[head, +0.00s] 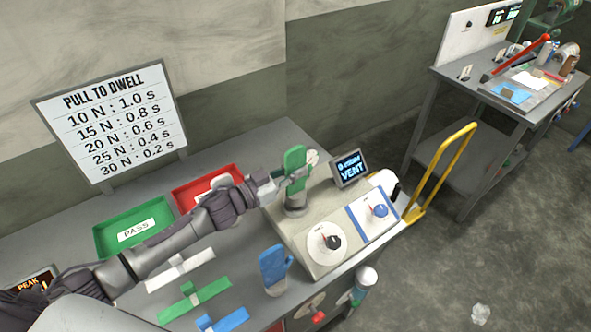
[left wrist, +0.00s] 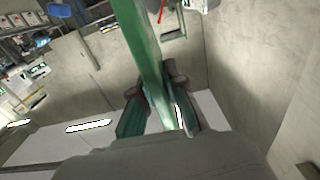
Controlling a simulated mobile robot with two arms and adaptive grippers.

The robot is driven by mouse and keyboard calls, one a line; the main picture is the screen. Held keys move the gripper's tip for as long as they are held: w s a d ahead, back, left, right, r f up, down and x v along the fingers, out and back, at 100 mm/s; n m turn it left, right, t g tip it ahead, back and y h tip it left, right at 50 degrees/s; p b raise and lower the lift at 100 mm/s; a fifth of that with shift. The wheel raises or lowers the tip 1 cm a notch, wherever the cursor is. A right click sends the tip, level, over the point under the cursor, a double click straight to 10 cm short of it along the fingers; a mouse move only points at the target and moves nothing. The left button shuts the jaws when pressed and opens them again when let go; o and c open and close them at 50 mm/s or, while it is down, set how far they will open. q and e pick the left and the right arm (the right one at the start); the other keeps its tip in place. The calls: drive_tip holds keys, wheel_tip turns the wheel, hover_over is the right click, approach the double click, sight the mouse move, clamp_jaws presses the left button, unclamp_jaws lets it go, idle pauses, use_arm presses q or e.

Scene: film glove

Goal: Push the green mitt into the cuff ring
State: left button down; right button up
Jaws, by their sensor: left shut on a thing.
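The green mitt (head: 295,158) stands upright directly over the grey cuff ring (head: 296,206) on the beige machine. My left gripper (head: 284,180) is shut on the mitt from its left side, near the lower part. In the left wrist view the mitt (left wrist: 146,50) runs up as a green strip between the two fingers (left wrist: 158,98). The mitt's lower edge is partly hidden by the gripper, so I cannot tell how far it sits in the ring. My right gripper is out of view.
The machine bears a display (head: 349,167) reading VENT and two dials. A blue mitt (head: 274,268) stands at its front left. A green PASS tray (head: 133,226) and a red tray (head: 207,187) lie left. A yellow handle (head: 443,165) rises at right.

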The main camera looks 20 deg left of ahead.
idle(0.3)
use_arm(q)
drive_tip(key=shift+f+b, duration=0.9)
drive_tip(key=shift+f, duration=0.55)
drive_tip(key=c, duration=1.1)
unclamp_jaws()
drive_tip(key=shift+c, duration=0.2)
drive_tip(key=v, duration=1.2)
